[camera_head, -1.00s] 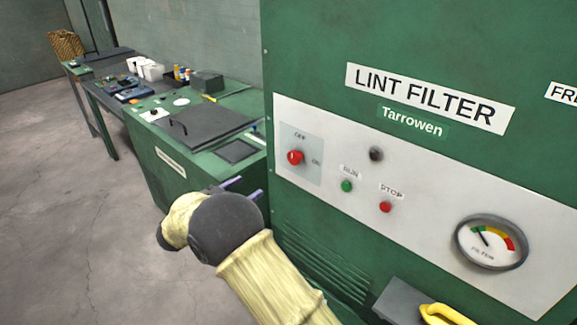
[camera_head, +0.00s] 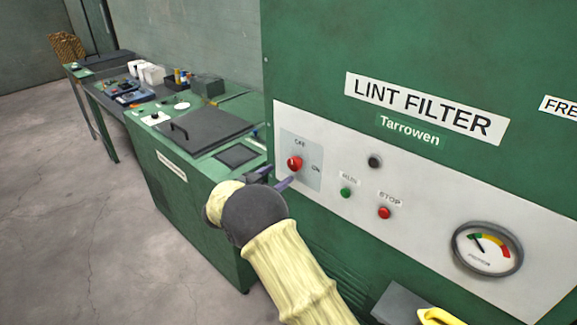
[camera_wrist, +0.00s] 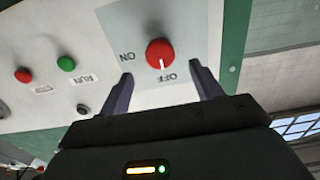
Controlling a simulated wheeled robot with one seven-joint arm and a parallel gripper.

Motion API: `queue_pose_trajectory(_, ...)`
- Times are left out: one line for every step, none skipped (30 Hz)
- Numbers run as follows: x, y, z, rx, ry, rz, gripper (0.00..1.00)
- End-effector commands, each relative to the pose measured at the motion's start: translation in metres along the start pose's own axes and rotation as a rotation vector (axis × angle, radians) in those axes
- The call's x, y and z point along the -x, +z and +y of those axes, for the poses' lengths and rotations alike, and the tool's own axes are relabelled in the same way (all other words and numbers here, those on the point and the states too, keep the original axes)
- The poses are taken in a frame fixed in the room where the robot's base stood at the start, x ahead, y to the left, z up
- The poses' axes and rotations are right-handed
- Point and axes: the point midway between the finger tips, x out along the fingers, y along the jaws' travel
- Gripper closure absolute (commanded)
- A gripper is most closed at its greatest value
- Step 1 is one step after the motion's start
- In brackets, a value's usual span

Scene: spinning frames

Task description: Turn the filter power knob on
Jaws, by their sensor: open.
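The filter power knob (camera_head: 295,163) is a red round knob on a pale plate at the left of the white panel, with OFF above it and ON to its right. In the wrist view the knob (camera_wrist: 160,54) shows a white mark pointing toward OFF. My gripper (camera_head: 274,179) is just below and in front of the knob. In the wrist view my gripper (camera_wrist: 161,80) is open, its two dark fingers apart, with the knob beyond and between the tips. The fingers do not appear to touch it.
A green RUN button (camera_head: 346,193), a red STOP button (camera_head: 384,212) and a dark round fitting (camera_head: 375,161) are right of the knob. A gauge (camera_head: 487,248) and a yellow handle (camera_head: 440,316) are further right. A green bench (camera_head: 185,200) stands to the left.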

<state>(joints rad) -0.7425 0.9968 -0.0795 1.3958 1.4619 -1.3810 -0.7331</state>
Motion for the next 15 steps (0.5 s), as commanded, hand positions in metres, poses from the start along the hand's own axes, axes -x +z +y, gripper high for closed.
queue_pose_trajectory(-0.010, -0.001, 0.000, 0.000, 0.002, 0.000, 0.35)
queue_pose_trajectory(-0.015, -0.001, 0.000, 0.000, 0.002, 0.001, 0.35)
queue_pose_trajectory(-0.023, -0.001, 0.001, 0.001, 0.002, 0.001, 0.35)
queue_pose_trajectory(-0.028, -0.001, 0.000, 0.000, 0.001, 0.000, 0.35)
queue_pose_trajectory(-0.032, -0.002, 0.000, 0.000, 0.001, 0.001, 0.35)
queue_pose_trajectory(-0.038, -0.001, 0.000, 0.000, 0.001, 0.001, 0.35)
queue_pose_trajectory(-0.043, -0.001, 0.000, 0.000, 0.001, 0.001, 0.35)
queue_pose_trajectory(-0.046, -0.001, 0.000, 0.000, 0.001, 0.000, 0.35)
queue_pose_trajectory(-0.050, -0.001, 0.000, 0.000, 0.001, 0.000, 0.35)
queue_pose_trajectory(-0.053, -0.001, 0.000, -0.001, 0.001, 0.000, 0.35)
queue_pose_trajectory(-0.054, -0.001, 0.000, -0.001, 0.000, 0.000, 0.35)
queue_pose_trajectory(-0.056, -0.001, 0.000, -0.001, 0.000, 0.000, 0.35)
queue_pose_trajectory(-0.057, 0.000, 0.000, 0.000, -0.001, 0.000, 0.35)
queue_pose_trajectory(-0.058, 0.000, 0.000, 0.000, -0.001, 0.000, 0.35)
queue_pose_trajectory(-0.058, 0.000, 0.000, 0.000, -0.001, 0.000, 0.35)
